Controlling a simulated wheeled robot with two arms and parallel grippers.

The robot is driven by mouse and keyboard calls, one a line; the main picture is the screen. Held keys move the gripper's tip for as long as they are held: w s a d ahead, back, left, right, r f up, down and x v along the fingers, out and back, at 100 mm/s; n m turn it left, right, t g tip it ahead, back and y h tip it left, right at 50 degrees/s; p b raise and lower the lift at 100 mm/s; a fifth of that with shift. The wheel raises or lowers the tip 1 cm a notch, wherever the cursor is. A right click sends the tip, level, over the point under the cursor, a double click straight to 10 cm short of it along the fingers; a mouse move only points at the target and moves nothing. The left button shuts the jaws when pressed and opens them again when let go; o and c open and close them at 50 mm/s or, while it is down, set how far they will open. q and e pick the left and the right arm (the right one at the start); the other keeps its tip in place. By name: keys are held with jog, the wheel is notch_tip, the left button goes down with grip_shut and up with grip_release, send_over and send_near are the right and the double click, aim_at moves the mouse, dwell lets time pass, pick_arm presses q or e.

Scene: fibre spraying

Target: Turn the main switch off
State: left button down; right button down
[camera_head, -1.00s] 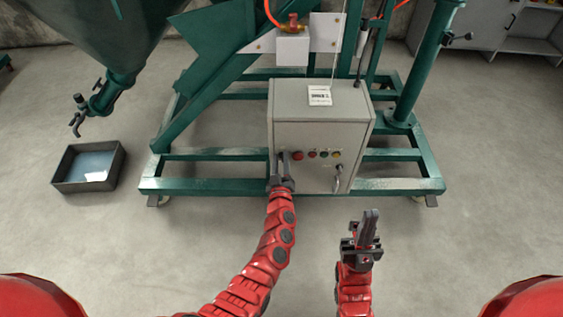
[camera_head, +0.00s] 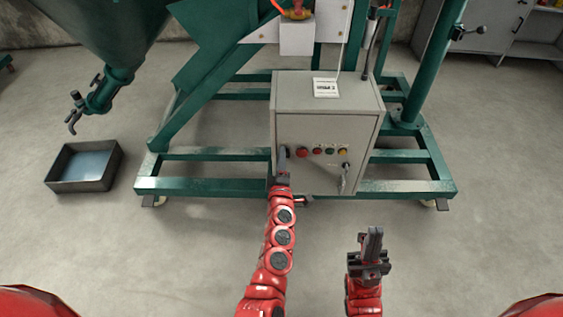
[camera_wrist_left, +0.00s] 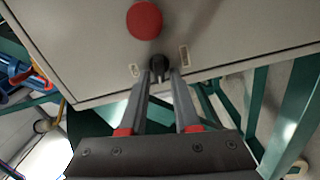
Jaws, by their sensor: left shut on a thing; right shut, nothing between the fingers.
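The main switch is a small black rotary knob (camera_wrist_left: 158,66) on the front of the grey control box (camera_head: 325,100). In the left wrist view it sits between my left fingertips, with pale label plates on both sides. My left gripper (camera_head: 282,160) is shut on the knob at the left end of the button row; it also shows in the left wrist view (camera_wrist_left: 161,78). In the head view the gripper hides most of the knob. My right gripper (camera_head: 373,240) is shut and empty, below and right of the box, pointing up the picture.
A red button (camera_head: 302,153) is right beside the knob, with smaller buttons and a key (camera_head: 345,172) farther right. The green frame (camera_head: 205,187) surrounds the box. A dark tray (camera_head: 84,168) lies on the floor at left. The floor before the frame is clear.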

pick_arm(q)
jog(key=shift+f+n+b, duration=0.2)
jog(key=shift+n+b, duration=0.5)
jog(key=shift+n, duration=0.4)
jog(key=shift+d, duration=0.1)
jog(key=c, duration=0.9)
grip_release()
jog(key=s+p, duration=0.3)
jog(key=s, duration=1.4)
jog(key=shift+s, duration=0.25)
jog(key=shift+r, duration=0.1)
